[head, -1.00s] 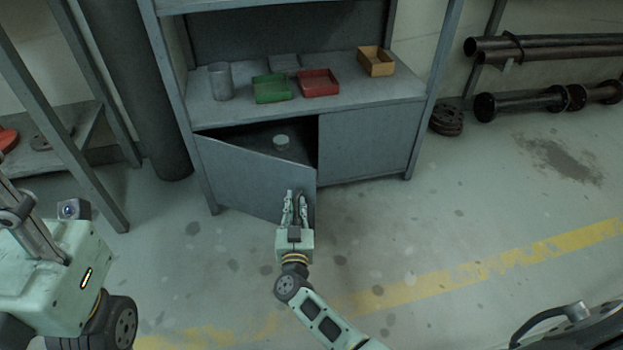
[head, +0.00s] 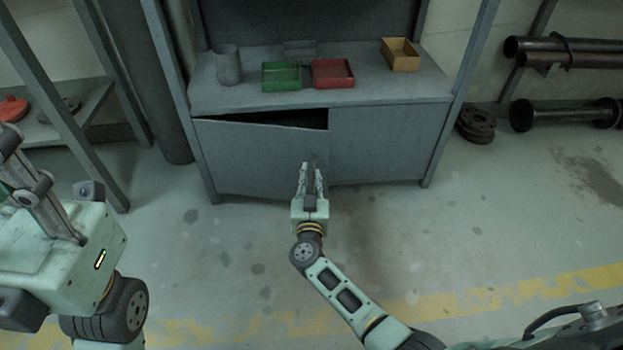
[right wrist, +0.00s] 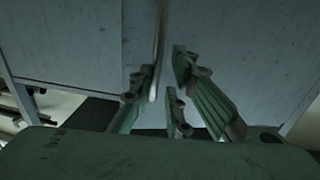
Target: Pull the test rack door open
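The test rack is a grey steel unit with a lower cabinet. Its left door (head: 250,160) stands slightly ajar, with a dark gap along its top edge; the right door (head: 385,140) is shut. My right gripper (head: 311,170) is at the left door's free edge, its two fingers apart. In the right wrist view a thin upright bar handle (right wrist: 158,45) runs down between the fingers of this gripper (right wrist: 160,85); I cannot tell whether they touch it. My left gripper (head: 22,175) is at the left edge, far from the door, its fingertips partly out of frame.
On the rack's shelf stand a grey cup (head: 228,65), a green tray (head: 282,87), a red tray (head: 350,84) and a yellow bin (head: 400,66). A rack post (head: 60,105) stands at left. Pipes (head: 565,113) lie at right. The floor before the cabinet is clear.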

